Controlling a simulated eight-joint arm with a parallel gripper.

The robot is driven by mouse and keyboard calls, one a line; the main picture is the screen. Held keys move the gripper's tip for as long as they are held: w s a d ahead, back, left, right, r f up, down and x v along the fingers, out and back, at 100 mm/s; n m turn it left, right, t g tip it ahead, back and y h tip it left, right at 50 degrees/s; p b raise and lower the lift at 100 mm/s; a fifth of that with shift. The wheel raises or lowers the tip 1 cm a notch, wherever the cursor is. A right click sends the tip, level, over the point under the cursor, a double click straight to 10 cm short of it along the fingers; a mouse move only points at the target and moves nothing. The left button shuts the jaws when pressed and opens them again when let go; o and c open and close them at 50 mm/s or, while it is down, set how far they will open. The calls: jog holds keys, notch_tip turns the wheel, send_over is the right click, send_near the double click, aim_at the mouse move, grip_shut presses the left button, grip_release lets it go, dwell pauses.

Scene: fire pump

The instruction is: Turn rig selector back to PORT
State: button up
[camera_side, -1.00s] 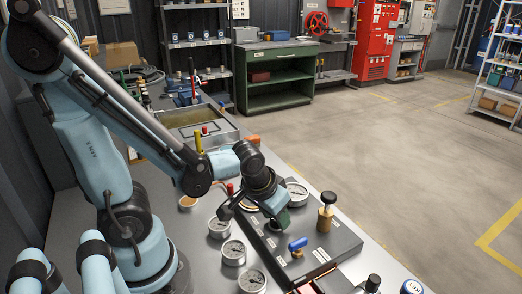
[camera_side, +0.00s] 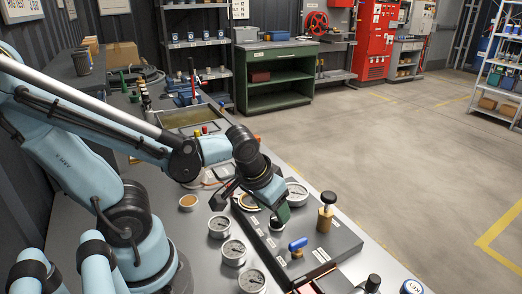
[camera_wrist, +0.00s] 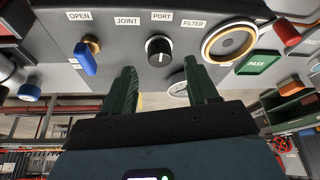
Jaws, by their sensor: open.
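The rig selector is a black round knob (camera_wrist: 159,50) with a white pointer mark, on a grey panel in the wrist view. The labels JOINT, PORT (camera_wrist: 161,16) and FILTER stand in a row beside it. The mark's exact aim is too small to tell. My gripper (camera_wrist: 160,68) is open, its two green fingers apart on either side of the knob in the picture, with nothing between them. Contact with the knob does not show. In the side view, my gripper (camera_side: 258,202) hangs over the far-left part of the panel, and largely hides the knob there.
A blue lever (camera_wrist: 85,58) sits beside the knob; it also shows in the side view (camera_side: 298,244). A brass-ringed port (camera_wrist: 229,42) and a green PASS plate (camera_wrist: 258,63) lie on the other side. A brass plunger (camera_side: 326,214) stands upright on the panel. Several gauges (camera_side: 233,252) line the near bench.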

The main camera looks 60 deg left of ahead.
jog(key=a+v, duration=0.1)
jog(key=v, duration=0.7)
jog(key=shift+s+d+r, duration=0.15)
jog(key=shift+d+r, duration=0.1)
jog(key=shift+d, duration=0.3)
jog(key=shift+w+f+m+t+h, duration=0.2)
jog(key=shift+w+m+t, duration=0.25)
jog(key=shift+w, duration=0.4)
jog(key=shift+w+f+m+t+h, duration=0.2)
jog(key=shift+w+m+t, duration=0.3)
jog(key=shift+w, duration=0.3)
jog(key=shift+w+f+m+t+h, duration=0.2)
jog(key=shift+w+m+t, duration=0.25)
jog(key=shift+w, duration=0.4)
